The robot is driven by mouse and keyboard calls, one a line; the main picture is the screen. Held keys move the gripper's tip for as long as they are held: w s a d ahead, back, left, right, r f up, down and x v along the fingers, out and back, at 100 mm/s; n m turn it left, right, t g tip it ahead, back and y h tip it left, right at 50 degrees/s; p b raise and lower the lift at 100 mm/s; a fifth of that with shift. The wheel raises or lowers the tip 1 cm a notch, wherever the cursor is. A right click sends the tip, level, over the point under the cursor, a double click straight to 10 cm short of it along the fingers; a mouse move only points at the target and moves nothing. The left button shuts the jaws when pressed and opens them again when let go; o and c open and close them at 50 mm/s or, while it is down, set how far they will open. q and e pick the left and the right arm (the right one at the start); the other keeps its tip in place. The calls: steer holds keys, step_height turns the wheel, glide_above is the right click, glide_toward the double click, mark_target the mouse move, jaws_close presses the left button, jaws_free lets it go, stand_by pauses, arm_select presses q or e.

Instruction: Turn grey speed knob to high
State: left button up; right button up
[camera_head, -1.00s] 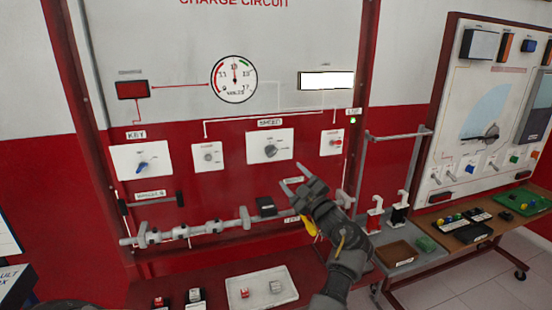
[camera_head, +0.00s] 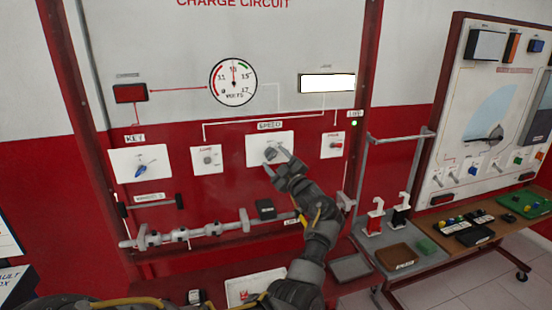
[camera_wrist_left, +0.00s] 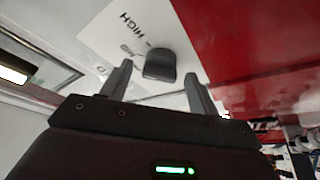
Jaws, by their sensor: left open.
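The grey speed knob (camera_head: 270,153) sits on a white plate (camera_head: 284,139) under the SPEED label on the red panel. In the left wrist view the knob (camera_wrist_left: 160,64) shows on its plate, with HIGH and MID printed beside it. My left gripper (camera_head: 276,161) is at the plate, its fingers partly covering the knob in the head view. In the left wrist view the gripper (camera_wrist_left: 157,82) is open, with a finger to each side below the knob and the knob between and beyond the tips. I cannot tell whether they touch. My right gripper is not in view.
A blue key knob (camera_head: 142,174) and another small knob plate (camera_head: 206,160) are to the left. A red knob (camera_head: 334,145) is to the right. A horizontal bar (camera_head: 200,230) runs below. A voltmeter (camera_head: 233,82) is above.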

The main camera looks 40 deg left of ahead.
arm_select(q)
steer(key=shift+a, duration=0.15)
steer(key=shift+c, duration=0.2)
steer(key=c, duration=0.9)
steer(key=shift+c, duration=0.2)
steer(key=shift+r+m, duration=0.1)
steer(key=shift+m, duration=0.3)
steer(key=m+t+p, duration=0.1)
steer(key=m, duration=0.1)
steer(key=shift+a+m+t, duration=0.1)
steer(key=shift+m+t, duration=0.2)
steer(key=m+t+p, duration=0.1)
steer(key=m, duration=0.2)
steer(key=shift+s+m+t, duration=0.15)
steer(key=shift+m+t, duration=0.15)
steer(key=shift+t, duration=0.1)
steer(key=shift+s+a+m+t+h+p, duration=0.1)
steer(key=shift+m+t+h+p, duration=0.5)
steer(key=shift+m, duration=0.85)
steer(key=shift+m+t+h+p, duration=0.2)
steer(key=shift+m+t+p, duration=0.7)
steer(key=shift+m, duration=0.55)
